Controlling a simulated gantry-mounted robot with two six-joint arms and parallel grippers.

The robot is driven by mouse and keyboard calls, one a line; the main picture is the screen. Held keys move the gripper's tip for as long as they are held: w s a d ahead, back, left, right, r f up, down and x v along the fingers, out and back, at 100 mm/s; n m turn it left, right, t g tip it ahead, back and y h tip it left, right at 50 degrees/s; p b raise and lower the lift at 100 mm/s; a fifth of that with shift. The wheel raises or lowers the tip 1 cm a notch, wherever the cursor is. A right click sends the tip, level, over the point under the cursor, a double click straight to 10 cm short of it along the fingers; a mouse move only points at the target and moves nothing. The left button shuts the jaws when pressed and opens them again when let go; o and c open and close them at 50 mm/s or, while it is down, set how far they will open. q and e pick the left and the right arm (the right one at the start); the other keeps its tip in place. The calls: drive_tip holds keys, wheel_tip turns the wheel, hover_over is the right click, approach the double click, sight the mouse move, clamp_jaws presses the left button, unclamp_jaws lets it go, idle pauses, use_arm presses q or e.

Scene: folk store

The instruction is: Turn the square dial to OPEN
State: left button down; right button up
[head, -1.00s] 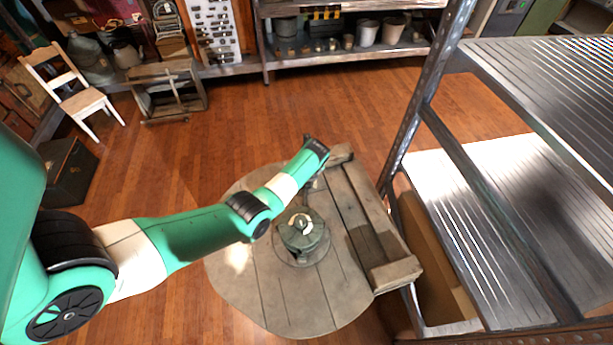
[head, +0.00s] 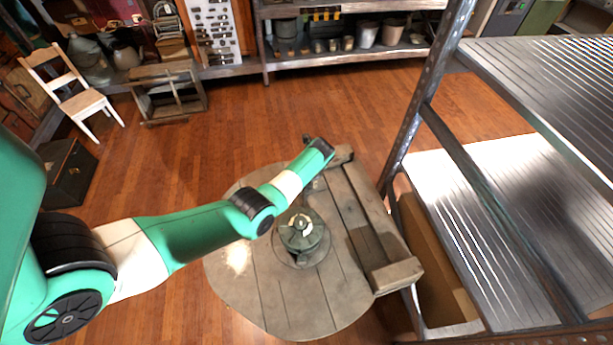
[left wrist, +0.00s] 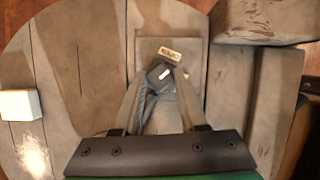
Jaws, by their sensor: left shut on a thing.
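The square dial (left wrist: 160,74) is a small dark block on a wooden surface, seen in the left wrist view between my fingertips. A small pale label (left wrist: 169,53), which seems to read OPEN, lies just above it in that view. My left gripper (left wrist: 161,80) is shut on the dial, its two fingers angling in to it from both sides. In the head view my left arm reaches over the round wooden table (head: 260,297). Its wrist hides the dial and most of the gripper there. My right gripper is not in view.
A dark green canister-like thing with a pale ring on top (head: 301,240) stands on the table near my arm. A wooden plank frame (head: 375,225) lies along the table's right side. A metal shelf rack (head: 500,240) stands close on the right. A pale block (left wrist: 20,104) shows in the wrist view.

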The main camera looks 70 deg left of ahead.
use_arm(q)
drive_tip(key=shift+w+f+n+g+b, duration=0.15)
drive_tip(key=shift+n+g+b, duration=0.15)
drive_tip(key=shift+n+b, duration=0.35)
drive_tip(key=n+g+b, duration=0.1)
drive_tip(key=n+b, duration=0.2)
drive_tip(key=shift+f, duration=0.1)
drive_tip(key=shift+r+n+g+h+b, duration=0.2)
drive_tip(key=shift+n+g+h+b, duration=0.15)
drive_tip(key=shift+n+b, duration=0.7)
drive_tip(key=shift+c, duration=2.2)
unclamp_jaws()
drive_tip(key=shift+r, duration=0.1)
